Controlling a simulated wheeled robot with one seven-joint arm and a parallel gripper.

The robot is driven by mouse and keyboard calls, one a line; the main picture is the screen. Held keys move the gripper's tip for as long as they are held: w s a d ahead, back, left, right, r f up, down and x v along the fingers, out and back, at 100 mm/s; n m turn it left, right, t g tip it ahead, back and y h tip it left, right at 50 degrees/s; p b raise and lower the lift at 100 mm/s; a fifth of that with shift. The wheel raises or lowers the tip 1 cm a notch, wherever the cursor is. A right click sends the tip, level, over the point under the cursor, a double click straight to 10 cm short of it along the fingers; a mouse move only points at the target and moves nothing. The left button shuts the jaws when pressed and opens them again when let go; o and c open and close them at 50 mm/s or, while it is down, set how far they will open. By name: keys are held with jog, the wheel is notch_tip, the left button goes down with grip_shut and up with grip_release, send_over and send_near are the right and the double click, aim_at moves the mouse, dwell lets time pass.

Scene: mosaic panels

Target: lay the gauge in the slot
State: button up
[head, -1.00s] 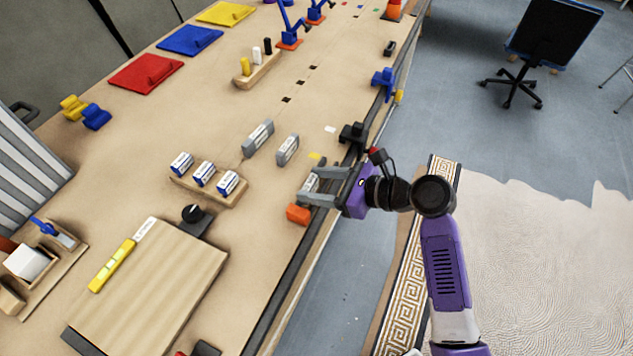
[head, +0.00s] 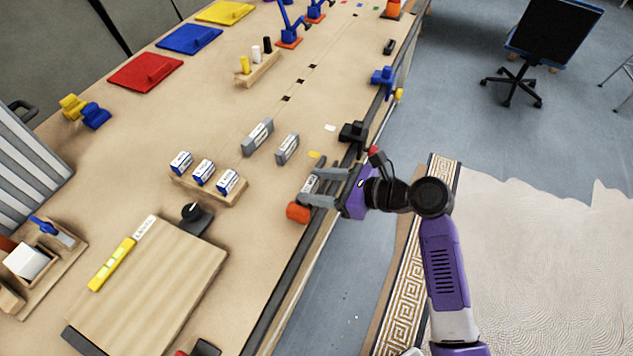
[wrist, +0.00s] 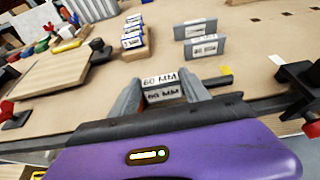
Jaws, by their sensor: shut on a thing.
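The gauge is a small grey block with white "60 MM" labels (wrist: 163,87), between my fingers in the wrist view. In the head view its pale end (head: 309,184) shows at the fingertips. My gripper (head: 315,187) is shut on it, near the table's right edge; the wrist view also shows the fingertips (wrist: 160,92). Whether the gauge touches the table is hard to tell. Two grey labelled blocks (head: 257,137) (head: 287,149) stand apart, up and left of my gripper. I cannot tell which opening is the slot.
An orange piece (head: 298,213) lies just below my fingers. A wooden rack (head: 236,198) of blue-and-white blocks stands to the left. A black fixture (head: 353,133) sits above my gripper at the table edge. Bare table lies between the rack and the grey blocks.

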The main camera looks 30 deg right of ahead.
jog(key=shift+f, duration=0.95)
jog(key=o, duration=1.6)
jog(key=shift+f, duration=0.1)
jog(key=shift+c, duration=0.2)
jog(key=shift+a, duration=0.1)
jog(key=shift+a, duration=0.1)
jog(key=shift+s, duration=0.1)
jog(key=b+v, duration=0.1)
jog(key=v, duration=0.7)
jog(key=shift+d, duration=0.25)
jog(key=shift+w+f, duration=0.1)
jog(key=shift+w, duration=0.15)
